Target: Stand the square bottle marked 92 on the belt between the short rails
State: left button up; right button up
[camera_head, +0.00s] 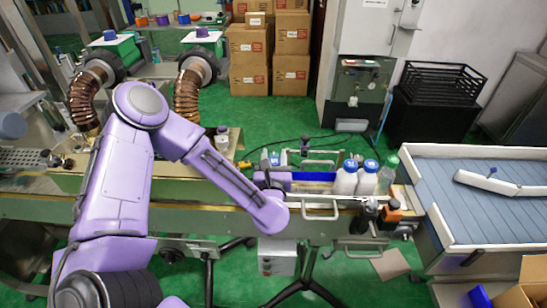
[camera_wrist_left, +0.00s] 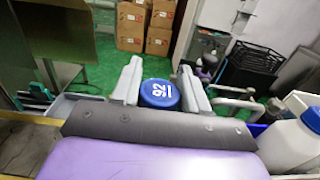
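The bottle marked 92 shows its round blue cap (camera_wrist_left: 160,93) in the left wrist view, number facing up. My left gripper (camera_wrist_left: 160,80) has one grey finger on each side of it, with no clear gap, so it looks shut on the bottle. The bottle's body is hidden below the cap. In the head view my left gripper (camera_head: 270,178) is mostly hidden by its arm, over the conveyor line (camera_head: 230,201) left of the blue-capped bottles. Rails (camera_head: 320,162) stand along the line there. My right gripper is not in view.
A blue part (camera_head: 312,177) lies between.

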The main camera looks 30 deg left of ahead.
pick_arm(q)
jog(key=o, duration=0.4)
jog(key=shift+w, duration=0.1)
jog(key=shift+c, duration=0.2)
jog(key=shift+r+p, duration=0.3)
jog(key=shift+p, duration=0.05)
jog(key=b+v, duration=0.1)
jog(key=v, duration=0.2)
jog(key=b+v, duration=0.2)
jog(key=f+b+v, duration=0.1)
jog(key=b+v, duration=0.1)
jog(key=v, duration=0.1)
jog(key=shift+s+d, duration=0.2)
jog(key=shift+d, duration=0.05)
jog(key=shift+s+d+r+p, duration=0.35)
jog(key=shift+s+p, duration=0.2)
jog(key=shift+p, duration=0.1)
jog(key=shift+s+d+r+p, duration=0.35)
jog(key=shift+s+p, duration=0.2)
jog(key=shift+p, duration=0.05)
jog(key=shift+s+d+f+p, duration=0.15)
jog(key=shift+s+f+p, duration=0.05)
jog(key=shift+s+p, duration=0.25)
jog(key=shift+f, duration=0.15)
